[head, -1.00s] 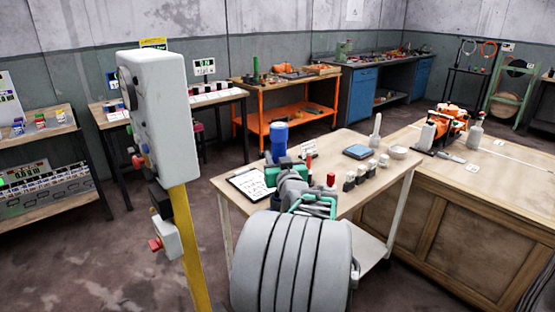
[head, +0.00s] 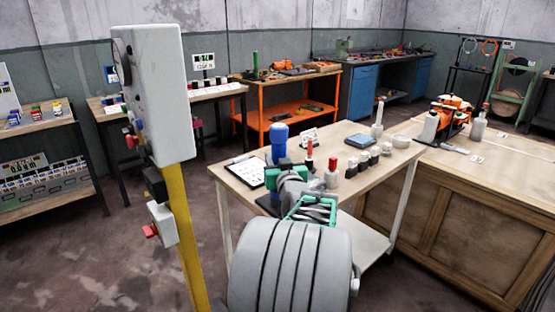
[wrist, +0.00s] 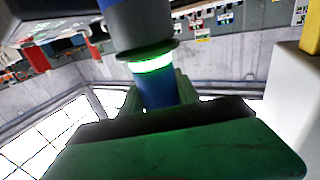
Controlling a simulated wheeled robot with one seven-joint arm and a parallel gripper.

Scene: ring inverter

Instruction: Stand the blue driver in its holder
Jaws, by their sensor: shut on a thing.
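The blue driver (head: 279,145) stands roughly upright in my gripper (head: 284,172), over the left part of the light wooden table. My gripper's green fingers are shut on it. In the wrist view, the driver (wrist: 158,92) shows a grey collar and a bright green ring above the green fingers (wrist: 155,115). I cannot tell which thing is the blue driver's holder. A slim red-handled tool (head: 309,150) stands on the table just right of my gripper.
A clipboard (head: 246,170) lies at the table's left. A red-capped bottle (head: 332,172), several small dark-bodied pieces (head: 363,159), a dark blue pad (head: 360,141) and a pale bowl (head: 401,141) occupy its right. A grey box on a yellow post (head: 178,230) stands close at left.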

